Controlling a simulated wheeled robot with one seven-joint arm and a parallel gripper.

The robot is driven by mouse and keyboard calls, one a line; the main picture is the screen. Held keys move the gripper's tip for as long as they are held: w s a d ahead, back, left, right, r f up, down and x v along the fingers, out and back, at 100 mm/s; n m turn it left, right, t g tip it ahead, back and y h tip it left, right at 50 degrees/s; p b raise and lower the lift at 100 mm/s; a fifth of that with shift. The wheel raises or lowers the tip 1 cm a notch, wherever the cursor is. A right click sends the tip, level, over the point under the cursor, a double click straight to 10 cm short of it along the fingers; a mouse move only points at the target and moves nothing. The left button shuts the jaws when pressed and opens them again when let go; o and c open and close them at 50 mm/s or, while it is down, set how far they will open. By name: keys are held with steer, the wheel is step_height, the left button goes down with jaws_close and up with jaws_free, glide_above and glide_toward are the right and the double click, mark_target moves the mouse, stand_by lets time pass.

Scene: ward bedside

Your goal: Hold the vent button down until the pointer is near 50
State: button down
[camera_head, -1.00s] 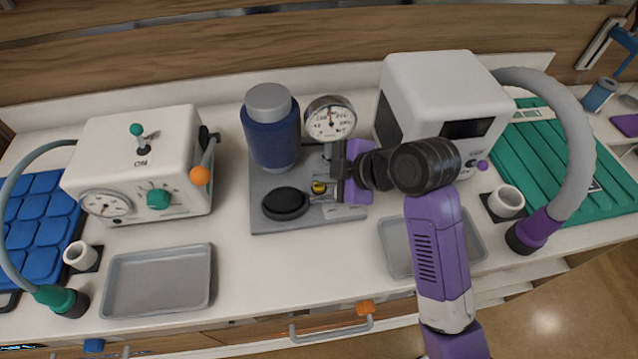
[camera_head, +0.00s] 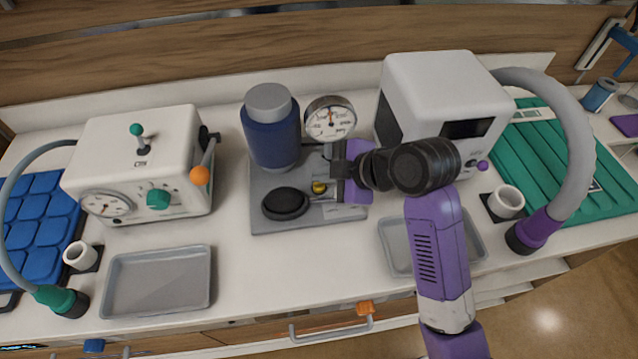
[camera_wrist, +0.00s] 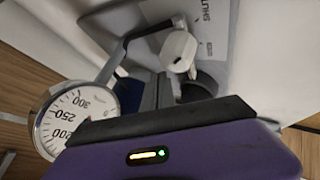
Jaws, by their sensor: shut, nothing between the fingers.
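A round white pressure gauge (camera_head: 330,118) stands upright at the back of a grey base plate (camera_head: 330,216). Its pointer is too small in the head view to read exactly. The wrist view shows the gauge dial (camera_wrist: 62,120) with 200, 250 and 300 marked; part is hidden by my gripper. A small yellow button (camera_head: 319,187), which looks like the vent button, sits below the gauge. My gripper (camera_head: 336,182) is shut and empty, just right of the yellow button; I cannot tell whether it touches it.
A blue bottle (camera_head: 271,130) and a black round pad (camera_head: 285,203) are on the plate's left side. A white machine (camera_head: 440,95) stands behind my arm. Another white box with a dial (camera_head: 140,165) is at left. Grey trays (camera_head: 158,281) lie in front.

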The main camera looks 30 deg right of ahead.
steer(key=shift+f, duration=0.15)
steer(key=shift+f, duration=0.3)
